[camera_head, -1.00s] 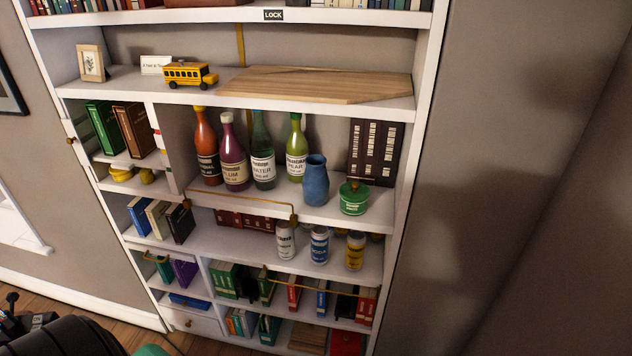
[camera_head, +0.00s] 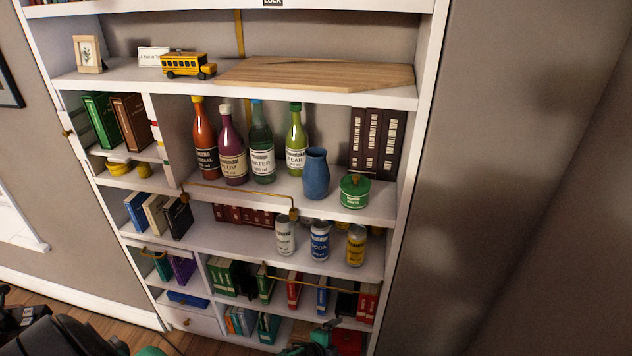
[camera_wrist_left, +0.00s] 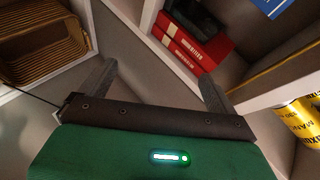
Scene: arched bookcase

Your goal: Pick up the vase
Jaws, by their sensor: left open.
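The blue vase (camera_head: 316,175) stands upright on the shelf with the bottles, right of the pear bottle and left of the green tin. Nothing touches it from my side. My left gripper (camera_head: 320,338) shows only in part at the bottom edge of the head view, well below the vase, in front of the lowest shelves. In the left wrist view its two dark fingers (camera_wrist_left: 155,85) are apart with nothing between them. The vase is not in the wrist view. My right gripper is not in view.
Tall bottles (camera_head: 262,150) stand left of the vase; the green tin (camera_head: 354,191) is close on its right. Dark binders (camera_head: 374,143) stand behind. The shelf with the wooden board (camera_head: 315,74) is above; several cans (camera_head: 320,242) stand below. A basket (camera_wrist_left: 40,48) is near the left gripper.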

